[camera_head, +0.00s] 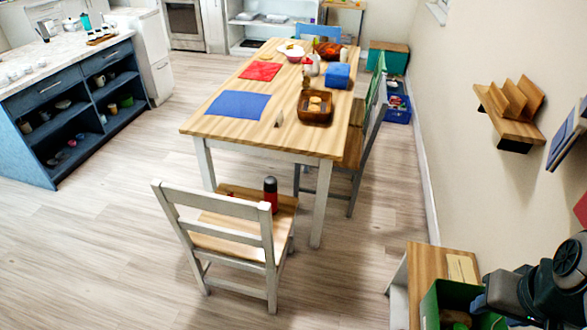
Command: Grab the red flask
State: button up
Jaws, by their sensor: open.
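The red flask (270,193) has a red body and a black top. It stands upright on the wooden seat of the white chair (213,206) at the near end of the dining table. The chair's back is towards me, and its top rail seems to hide the lower part of the flask. Part of my dark arm shows at the bottom right, far from the flask. My gripper's fingers cannot be made out there.
The wooden table (235,129) holds a blue mat (238,105), a red mat (260,71) and a brown basket (316,108). A green box (432,300) sits on a low shelf at bottom right. Floor (100,235) left of the chair is clear.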

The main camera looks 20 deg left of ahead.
aim_at(271, 198)
jog(key=u, duration=0.55)
jog(key=k, duration=0.6)
jog(key=u, duration=1.1)
jog(key=i, duration=0.6)
jog(key=u, duration=0.45)
jog(key=i, duration=0.8)
jog(key=z, duration=0.85)
jog(key=i, duration=0.85)
jog(key=z, duration=0.9)
